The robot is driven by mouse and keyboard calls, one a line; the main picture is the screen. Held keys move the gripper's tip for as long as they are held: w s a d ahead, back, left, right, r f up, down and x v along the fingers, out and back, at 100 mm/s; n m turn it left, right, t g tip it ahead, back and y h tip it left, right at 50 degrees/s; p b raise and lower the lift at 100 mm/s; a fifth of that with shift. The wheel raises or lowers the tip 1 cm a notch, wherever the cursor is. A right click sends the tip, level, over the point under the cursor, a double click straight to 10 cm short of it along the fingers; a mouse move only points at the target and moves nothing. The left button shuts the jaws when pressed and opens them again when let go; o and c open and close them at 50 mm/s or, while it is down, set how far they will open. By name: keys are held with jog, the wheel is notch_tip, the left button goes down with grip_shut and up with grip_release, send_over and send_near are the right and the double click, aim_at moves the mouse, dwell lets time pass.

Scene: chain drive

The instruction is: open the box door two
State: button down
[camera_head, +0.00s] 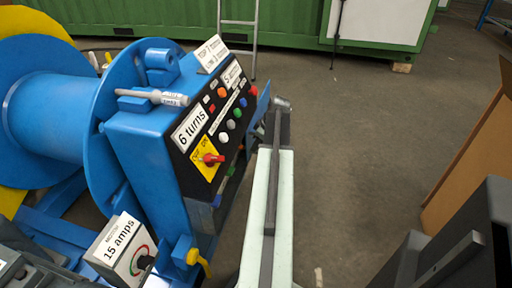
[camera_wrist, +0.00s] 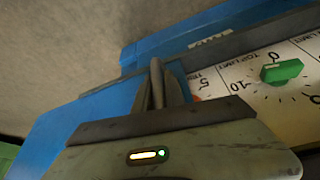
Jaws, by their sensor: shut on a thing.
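The blue box (camera_head: 150,150) with a sloped control panel stands left of my arm in the head view. A blue door-like flap (camera_head: 262,101) sticks out beyond the panel's right edge, beside my gripper (camera_head: 282,104). In the wrist view, my gripper (camera_wrist: 157,72) has its narrow fingers close together against a blue panel (camera_wrist: 92,112), which looks like the door. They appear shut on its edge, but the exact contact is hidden. A white dial plate (camera_wrist: 285,92) with a green knob (camera_wrist: 282,71) shows to the right, behind a grey edge.
A blue drum (camera_head: 60,115) is at left, and a "15 amps" meter box (camera_head: 118,250) stands at lower left. A brown board (camera_head: 470,165) leans at right. Grey floor (camera_head: 365,150) is open between it and my arm. A green container (camera_head: 290,50) is behind.

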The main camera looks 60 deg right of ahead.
jog(key=w+d, duration=0.4)
jog(key=d, duration=0.8)
jog(key=shift+d, duration=0.25)
jog(key=shift+w, duration=0.1)
jog(key=c, duration=1.4)
grip_release()
jog(key=shift+r, duration=0.15)
jog(key=p+v, duration=0.7)
jog(key=shift+r, duration=0.2)
jog(key=shift+s, duration=0.25)
